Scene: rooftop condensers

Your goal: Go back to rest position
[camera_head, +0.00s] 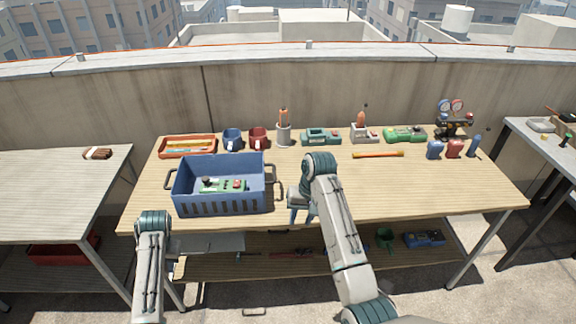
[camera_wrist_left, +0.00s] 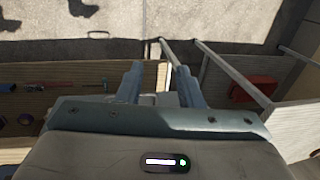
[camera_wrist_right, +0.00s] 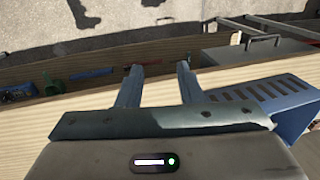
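My right gripper (camera_head: 302,212) is over the front edge of the wooden table (camera_head: 400,200), just right of the blue crate (camera_head: 222,207). In the right wrist view my right gripper (camera_wrist_right: 158,70) has its fingers apart with nothing between them; the crate (camera_wrist_right: 285,125) stands beside it. My left gripper is hidden in the head view, where only the left arm shows at the table's front left. In the left wrist view the left gripper (camera_wrist_left: 158,70) has its fingers apart and empty, pointing down in front of the lower shelf.
The crate holds a green device (camera_head: 215,185). The lower shelf (camera_head: 215,268) carries tools. Side tables (camera_head: 50,200) flank it. The front right tabletop is clear.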

